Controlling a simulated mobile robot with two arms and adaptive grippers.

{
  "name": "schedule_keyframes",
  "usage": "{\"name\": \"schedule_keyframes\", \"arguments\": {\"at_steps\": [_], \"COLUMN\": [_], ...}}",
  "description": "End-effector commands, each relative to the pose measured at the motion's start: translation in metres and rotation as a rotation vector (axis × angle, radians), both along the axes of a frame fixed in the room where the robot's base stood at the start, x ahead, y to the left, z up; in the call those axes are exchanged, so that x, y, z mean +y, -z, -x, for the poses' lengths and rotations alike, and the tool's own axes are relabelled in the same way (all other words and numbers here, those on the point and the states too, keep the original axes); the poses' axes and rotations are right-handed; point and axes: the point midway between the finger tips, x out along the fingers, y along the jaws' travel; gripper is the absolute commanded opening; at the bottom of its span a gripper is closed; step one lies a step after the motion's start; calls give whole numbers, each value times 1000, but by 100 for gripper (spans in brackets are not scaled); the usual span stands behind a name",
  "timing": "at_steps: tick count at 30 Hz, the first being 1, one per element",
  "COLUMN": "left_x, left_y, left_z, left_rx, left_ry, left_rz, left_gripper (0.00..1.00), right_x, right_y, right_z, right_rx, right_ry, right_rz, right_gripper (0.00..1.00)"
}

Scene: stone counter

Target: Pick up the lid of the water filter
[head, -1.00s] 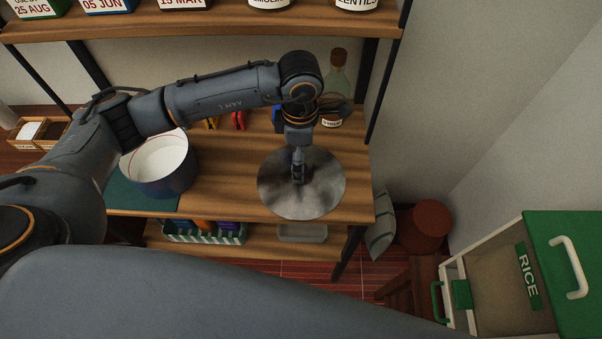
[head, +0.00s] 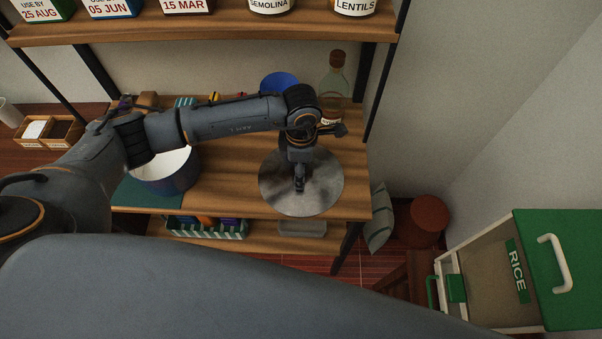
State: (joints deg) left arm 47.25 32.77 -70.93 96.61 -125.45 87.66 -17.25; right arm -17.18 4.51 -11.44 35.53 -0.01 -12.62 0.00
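A round, mottled grey metal disc (head: 325,185), which looks like the lid of the water filter, lies at the right end of the wooden shelf. The filter body under it cannot be seen. My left gripper (head: 299,187) points down over the middle of the disc, with its fingertips at or just above the centre. Any knob there is hidden by the fingers. I cannot tell whether the fingers are open or shut, or whether they touch the lid. My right gripper is not in view.
A blue pot with a white inside (head: 170,180) stands on a green mat (head: 140,195) at left, partly behind my arm. A glass bottle (head: 335,80) and a blue bowl (head: 279,80) stand behind. An upper shelf (head: 230,30) holds labelled containers. A rice bin (head: 545,270) is at right.

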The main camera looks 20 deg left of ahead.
Motion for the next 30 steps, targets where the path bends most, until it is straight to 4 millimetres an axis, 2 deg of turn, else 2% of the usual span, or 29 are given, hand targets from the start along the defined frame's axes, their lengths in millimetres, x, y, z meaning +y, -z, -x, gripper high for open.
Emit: {"name": "schedule_keyframes", "arguments": {"at_steps": [1,2,9,23,26,30], "left_x": [0,0,0,0,0,0], "left_y": [0,0,0,1,-3,-19], "left_z": [0,0,0,2,2,0], "left_rx": [0,0,1,6,6,-2], "left_ry": [0,0,0,1,1,2], "left_rz": [0,0,-1,-2,-2,0], "left_gripper": [55,49,0,0,0,0], "right_x": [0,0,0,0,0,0], "right_y": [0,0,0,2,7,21], "right_z": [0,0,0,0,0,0], "right_rx": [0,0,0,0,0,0], "right_ry": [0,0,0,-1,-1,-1], "right_rz": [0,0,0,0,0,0], "right_gripper": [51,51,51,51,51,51]}}
